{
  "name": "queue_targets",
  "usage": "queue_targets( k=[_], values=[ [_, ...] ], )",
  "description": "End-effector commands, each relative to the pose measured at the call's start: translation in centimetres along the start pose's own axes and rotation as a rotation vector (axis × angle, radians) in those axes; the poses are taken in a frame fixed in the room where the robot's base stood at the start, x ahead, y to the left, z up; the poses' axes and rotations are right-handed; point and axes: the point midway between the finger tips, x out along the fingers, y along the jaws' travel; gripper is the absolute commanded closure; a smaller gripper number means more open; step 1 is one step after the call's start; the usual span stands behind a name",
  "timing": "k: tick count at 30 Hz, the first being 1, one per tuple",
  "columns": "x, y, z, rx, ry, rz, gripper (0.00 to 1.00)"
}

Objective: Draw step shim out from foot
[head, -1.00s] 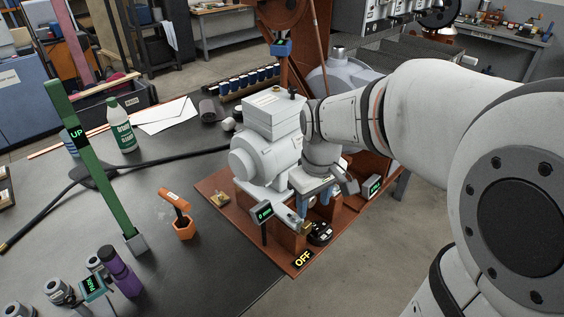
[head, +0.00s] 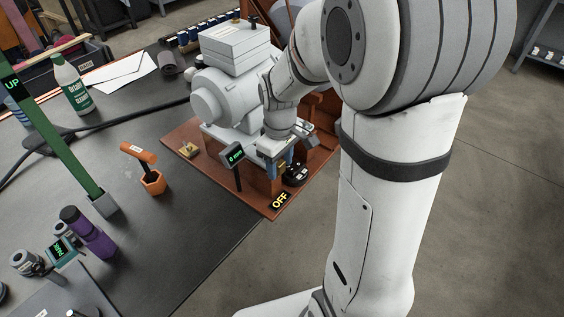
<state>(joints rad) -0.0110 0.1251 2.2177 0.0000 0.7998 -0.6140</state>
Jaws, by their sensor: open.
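The grey motor (head: 222,95) stands on a rust-red base plate (head: 208,172), on short orange-brown blocks. My gripper (head: 287,158) is low at the motor's near right side, close to its foot. It is open. Its fingertips are small and partly hidden, so I cannot tell whether they are around the shim or touching it. I cannot make out the step shim under the foot. A small display (head: 235,156) on a post stands in front of the foot, to the left of my gripper.
A black round device (head: 295,174) and an OFF sign (head: 280,200) are at the plate's near corner. Bare black bench (head: 185,225) lies between.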

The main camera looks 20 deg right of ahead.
Motion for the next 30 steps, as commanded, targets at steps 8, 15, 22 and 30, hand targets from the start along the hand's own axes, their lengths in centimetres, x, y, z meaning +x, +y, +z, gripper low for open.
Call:
queue_targets(
  k=[8, 15, 22, 30],
  values=[
    [-0.03, -0.02, -0.03, 0.000, 0.001, 0.000, 0.60],
    [-0.05, -0.03, -0.05, -0.001, 0.001, 0.001, 0.80],
    [-0.07, -0.02, -0.06, -0.001, 0.001, 0.001, 0.99],
    [-0.10, 0.00, -0.07, -0.002, 0.002, 0.002, 1.00]
  ],
)
